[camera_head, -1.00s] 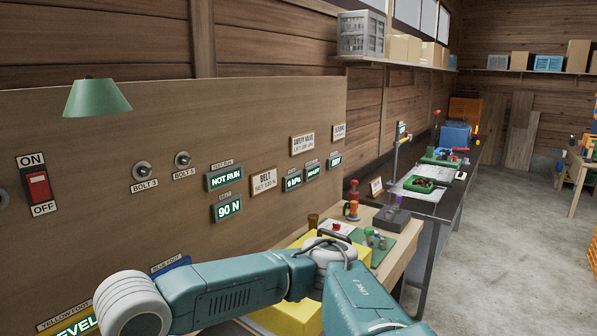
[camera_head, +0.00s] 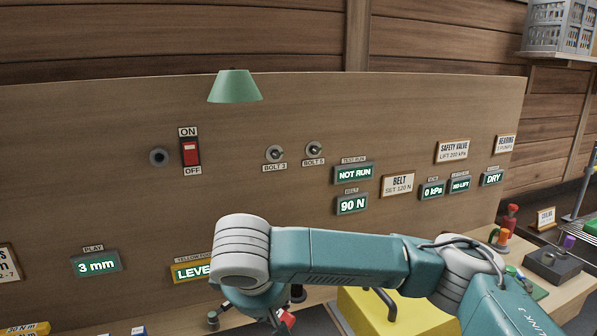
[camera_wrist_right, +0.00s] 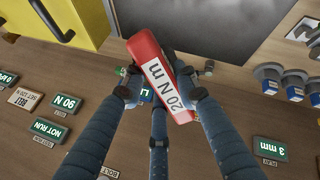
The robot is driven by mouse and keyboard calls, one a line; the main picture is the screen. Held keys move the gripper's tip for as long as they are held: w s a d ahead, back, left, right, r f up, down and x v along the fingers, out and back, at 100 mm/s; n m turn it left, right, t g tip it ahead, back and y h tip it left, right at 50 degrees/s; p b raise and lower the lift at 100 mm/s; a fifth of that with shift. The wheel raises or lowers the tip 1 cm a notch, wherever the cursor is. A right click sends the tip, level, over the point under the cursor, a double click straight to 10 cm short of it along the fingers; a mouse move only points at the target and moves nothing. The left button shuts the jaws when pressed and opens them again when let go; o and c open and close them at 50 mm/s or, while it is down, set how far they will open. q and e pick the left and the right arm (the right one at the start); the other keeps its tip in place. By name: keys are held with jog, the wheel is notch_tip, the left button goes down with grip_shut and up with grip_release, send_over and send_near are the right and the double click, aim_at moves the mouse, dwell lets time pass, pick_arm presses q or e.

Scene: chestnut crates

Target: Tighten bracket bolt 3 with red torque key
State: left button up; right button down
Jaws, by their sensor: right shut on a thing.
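The bolt labelled BOLT 3 (camera_head: 275,153) is a round grey fitting on the upright wooden panel (camera_head: 100,180), left of BOLT 5 (camera_head: 314,149). The red torque key (camera_wrist_right: 157,75) has a white label reading 20 N m. My right gripper (camera_wrist_right: 158,88) is shut on it, with fingers on both sides. In the head view a small red part of the key (camera_head: 287,318) shows at the bottom edge, below and apart from BOLT 3. My arm covers part of the gripper there. The key's working tip cannot be made out. My left gripper is not in view.
A red ON/OFF switch (camera_head: 190,153) is left of the bolts, and a green lamp shade (camera_head: 235,86) hangs above. Displays read NOT RUN (camera_head: 353,173) and 90 N (camera_head: 351,204). A yellow box (camera_head: 395,315) is below right. The panel around the bolts is clear.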

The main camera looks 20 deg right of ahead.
jog(key=w+d+r+n+t+y+p, duration=0.1)
jog(key=w+d+r+n+t, duration=0.1)
jog(key=w+d+r+t, duration=0.3)
jog(key=w+d+r+n+t+y+p, duration=0.1)
jog(key=w+d+r+n+t+y, duration=0.1)
jog(key=w+d+r+t, duration=0.4)
jog(key=w+r+n+t, duration=0.1)
jog(key=w+r, duration=0.4)
jog(key=r, duration=0.4)
jog(key=shift+d+p, duration=0.25)
jog(key=shift+p, duration=0.15)
jog(key=shift+d, duration=0.1)
jog(key=shift+w+p, duration=0.8)
jog(key=shift+w, duration=2.05)
jog(key=shift+p, duration=0.55)
